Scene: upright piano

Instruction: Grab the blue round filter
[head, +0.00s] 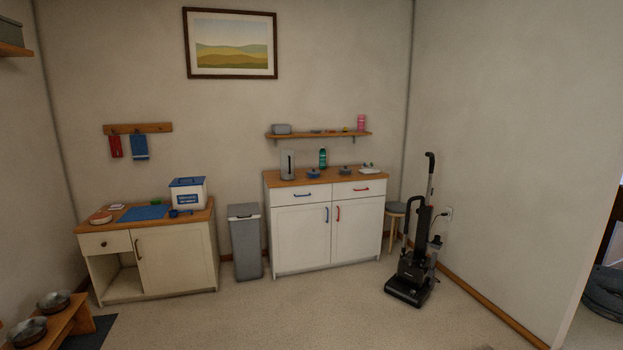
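A small blue round item (313,174) sits on the wooden top of the white cabinet (300,222) across the room. A similar darker, bluish round item (345,170) sits to its right. Both are too small to tell for sure which one is the filter. Neither of my grippers shows in the head view.
A black upright vacuum (412,270) stands right of the cabinet, near a stool (396,209). A grey bin (245,243) stands left of it, then a low wooden-topped cabinet (178,255) with a white-and-blue box (188,194). Pet bowls (54,302) are at lower left. Open carpet (290,315) lies in front.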

